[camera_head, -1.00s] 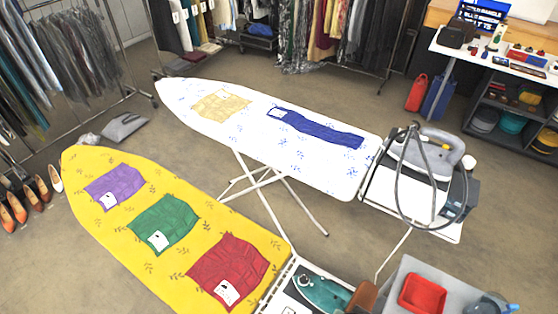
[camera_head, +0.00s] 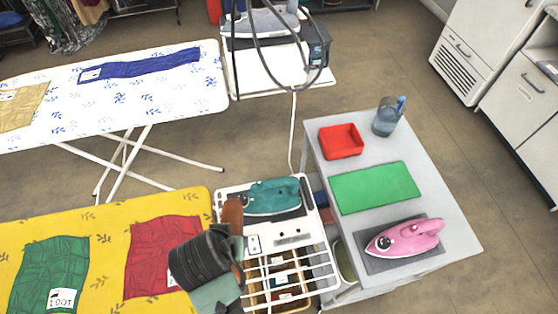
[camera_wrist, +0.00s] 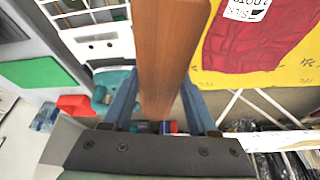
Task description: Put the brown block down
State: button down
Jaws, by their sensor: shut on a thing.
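The brown block (camera_wrist: 168,55) is held between the two fingers of my gripper (camera_wrist: 165,105) in the wrist view, its long wooden face filling the upper middle. In the head view my gripper (camera_head: 236,245) is at the bottom centre, over the right end of the yellow ironing board and its iron rest. A part of the brown block (camera_head: 232,217) shows there beside the teal iron; the rest is hidden by my arm. The block is held in the air, as far as I can tell.
The teal iron (camera_head: 274,197) sits on the yellow board's (camera_head: 105,220) rest. Some table top around these items is bare.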

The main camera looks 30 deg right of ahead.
jog(key=s+d+f+m+g+h+p, duration=0.25)
jog(key=s+d+m+g, duration=0.4)
jog(key=m, duration=0.85)
jog(key=t+p, duration=0.1)
send_over(286, 276)
jog(key=a, duration=0.1)
jog(key=shift+m, duration=0.3)
jog(key=f, duration=0.4)
jog(key=shift+w+a+f, duration=0.1)
jog(key=shift+a+f, duration=0.1)
jog(key=shift+f, duration=2.7)
jog(key=shift+f, duration=0.15)
jog(key=shift+c, duration=0.9)
grip_release()
jog(key=shift+y, duration=0.25)
